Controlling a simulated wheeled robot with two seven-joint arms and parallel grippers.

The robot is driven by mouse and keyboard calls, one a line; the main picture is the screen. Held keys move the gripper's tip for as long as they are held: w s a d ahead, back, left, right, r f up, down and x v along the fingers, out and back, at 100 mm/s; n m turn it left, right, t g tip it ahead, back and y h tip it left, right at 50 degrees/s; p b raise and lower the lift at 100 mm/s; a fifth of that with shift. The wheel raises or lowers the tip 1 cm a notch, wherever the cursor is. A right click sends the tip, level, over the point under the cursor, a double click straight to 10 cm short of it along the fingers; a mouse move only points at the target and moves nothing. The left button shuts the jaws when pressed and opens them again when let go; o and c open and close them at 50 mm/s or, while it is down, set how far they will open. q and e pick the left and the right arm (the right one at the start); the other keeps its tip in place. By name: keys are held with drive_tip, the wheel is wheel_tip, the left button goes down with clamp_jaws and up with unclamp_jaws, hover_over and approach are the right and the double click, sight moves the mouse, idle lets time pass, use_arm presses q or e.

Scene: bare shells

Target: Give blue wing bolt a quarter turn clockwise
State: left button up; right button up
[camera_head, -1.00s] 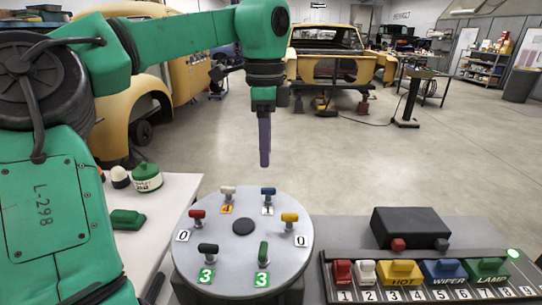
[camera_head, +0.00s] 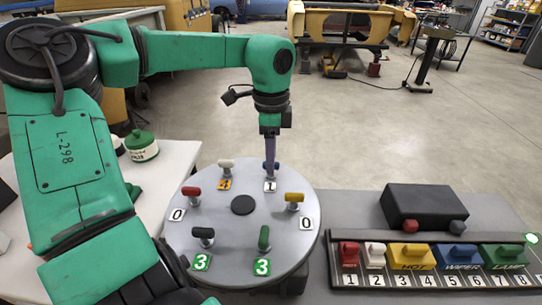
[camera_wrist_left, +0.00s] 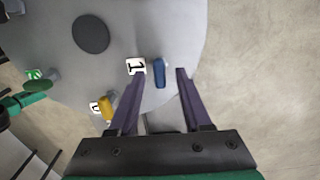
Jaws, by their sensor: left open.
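The blue wing bolt (camera_wrist_left: 160,73) stands near the far rim of the round grey disc (camera_head: 240,270). A white tag reading 1 (camera_head: 269,186) sits beside it. In the head view the bolt is largely hidden behind the fingers of my left gripper (camera_head: 270,158), which points down over it. In the left wrist view the fingers are open, one on each side of the bolt's wing, with a gap on both sides. I cannot tell whether the fingertips reach fully down past the wing. My right gripper is not in view.
The disc also carries white (camera_head: 227,167), red (camera_head: 192,193), black (camera_head: 204,235), green (camera_head: 264,238) and yellow (camera_head: 294,200) bolts. A switch panel (camera_head: 435,282) and a dark box (camera_head: 425,207) are on the right. A white table (camera_head: 180,155) stands at left.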

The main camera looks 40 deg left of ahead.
use_arm(q)
drive_tip(key=shift+f, duration=0.2)
clamp_jaws()
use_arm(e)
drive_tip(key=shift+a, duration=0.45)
use_arm(q)
drive_tip(key=shift+m, duration=0.4)
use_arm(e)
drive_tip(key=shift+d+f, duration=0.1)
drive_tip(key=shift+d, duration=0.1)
use_arm(q)
drive_tip(key=shift+m+b, duration=0.3)
drive_tip(key=shift+m, duration=0.6)
drive_tip(key=m, duration=0.5)
drive_tip(key=shift+r, duration=0.1)
drive_tip(key=m, duration=0.4)
drive_tip(key=shift+m, duration=0.4)
drive_tip(key=m, duration=0.5)
drive_tip(key=shift+w, duration=0.1)
